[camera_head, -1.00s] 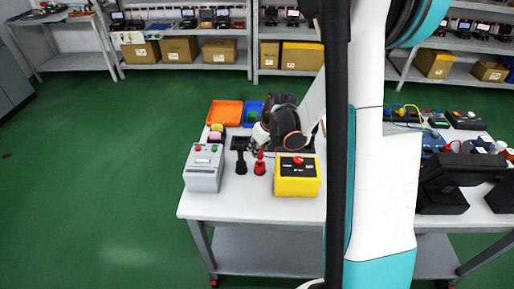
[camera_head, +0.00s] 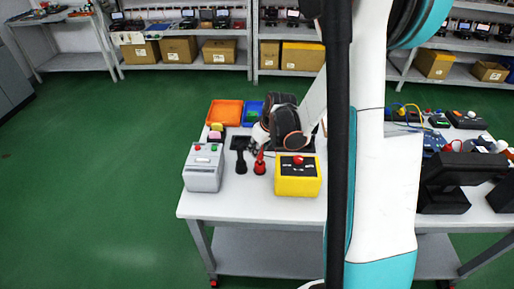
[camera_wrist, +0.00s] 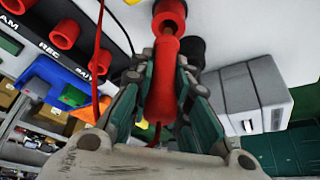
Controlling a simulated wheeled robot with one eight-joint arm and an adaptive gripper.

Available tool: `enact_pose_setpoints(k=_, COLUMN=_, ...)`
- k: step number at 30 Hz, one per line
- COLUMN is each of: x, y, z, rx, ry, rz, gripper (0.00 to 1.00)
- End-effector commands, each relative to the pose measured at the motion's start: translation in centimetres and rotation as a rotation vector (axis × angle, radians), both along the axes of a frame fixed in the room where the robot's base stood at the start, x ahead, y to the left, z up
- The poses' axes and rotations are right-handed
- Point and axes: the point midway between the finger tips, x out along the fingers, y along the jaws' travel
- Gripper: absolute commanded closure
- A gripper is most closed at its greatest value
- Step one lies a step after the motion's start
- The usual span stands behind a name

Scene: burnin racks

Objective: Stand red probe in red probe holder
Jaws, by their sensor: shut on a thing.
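The red probe (camera_wrist: 163,85) is between the green-sided fingers of my gripper (camera_wrist: 170,100), which is shut on it. A red cup-shaped holder (camera_wrist: 170,14) is just beyond the probe's far end in the wrist view. The two nearly line up there; I cannot tell whether the tip is inside the opening. In the head view the red probe holder (camera_head: 259,168) stands on the table, with my gripper (camera_head: 258,142) just behind and above it. The probe is small and mostly hidden there. A black holder (camera_head: 241,166) stands to the left of the red one.
A grey box (camera_head: 204,168) stands left of the holders and a yellow box (camera_head: 297,184) stands right. An orange bin (camera_head: 225,113) and a blue bin (camera_head: 250,117) are behind. A thin red cable (camera_wrist: 97,60) hangs beside my gripper. The table's front (camera_head: 250,210) is clear.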

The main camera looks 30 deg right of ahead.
Motion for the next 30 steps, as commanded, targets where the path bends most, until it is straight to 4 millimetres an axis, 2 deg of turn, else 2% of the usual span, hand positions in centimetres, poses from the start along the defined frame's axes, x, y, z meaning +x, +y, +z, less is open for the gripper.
enact_pose_setpoints(k=30, x=0.0, y=0.0, z=-1.9, rx=0.0, ry=0.0, rz=0.0, gripper=1.0)
